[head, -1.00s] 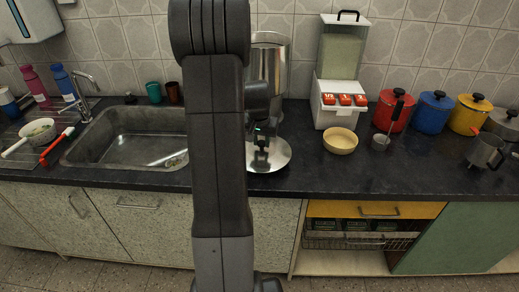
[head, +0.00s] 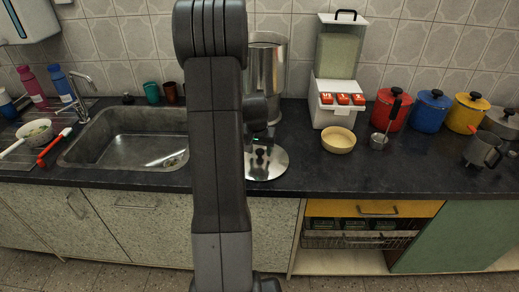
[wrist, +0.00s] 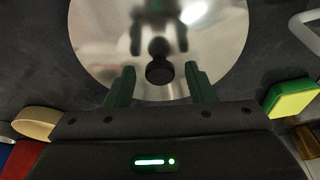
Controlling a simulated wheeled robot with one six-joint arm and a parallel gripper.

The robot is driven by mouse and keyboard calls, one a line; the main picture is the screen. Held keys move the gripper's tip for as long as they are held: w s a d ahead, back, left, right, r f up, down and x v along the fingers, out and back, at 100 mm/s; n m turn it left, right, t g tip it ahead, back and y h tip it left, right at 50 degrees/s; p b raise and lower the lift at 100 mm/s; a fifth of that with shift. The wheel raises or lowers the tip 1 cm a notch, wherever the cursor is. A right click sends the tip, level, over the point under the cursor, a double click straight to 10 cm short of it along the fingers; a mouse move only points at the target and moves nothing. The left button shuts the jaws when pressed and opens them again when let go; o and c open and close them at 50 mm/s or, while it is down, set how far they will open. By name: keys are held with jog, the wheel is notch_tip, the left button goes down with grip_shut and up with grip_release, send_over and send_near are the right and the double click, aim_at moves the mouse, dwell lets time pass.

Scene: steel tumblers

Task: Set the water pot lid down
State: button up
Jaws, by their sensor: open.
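The water pot lid (head: 272,165) is a shiny steel disc with a small dark knob. It lies flat, knob up, on the dark counter in front of the tall steel water pot (head: 268,80). The lid also fills the upper middle of the wrist view (wrist: 215,55). My gripper (wrist: 159,80) is open and empty, with its two green fingers apart on either side of the knob in the picture, the knob lying a little beyond them. In the head view my arm hides the gripper and the left part of the lid.
The sink (head: 130,135) is to the left. A cream bowl (head: 338,140), a dispenser (head: 336,80) with red-orange fronts and several coloured canisters (head: 390,108) stand to the right. A yellow-green block (wrist: 290,97) shows in the wrist view.

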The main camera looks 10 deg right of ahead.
aim_at(260, 149)
jog(key=shift+r, duration=0.1)
jog(key=v, duration=1.2)
jog(key=x, duration=1.2)
jog(key=shift+f, duration=0.4)
notch_tip(260, 149, up, 3)
jog(key=shift+f, duration=0.1)
jog(key=shift+r, duration=0.5)
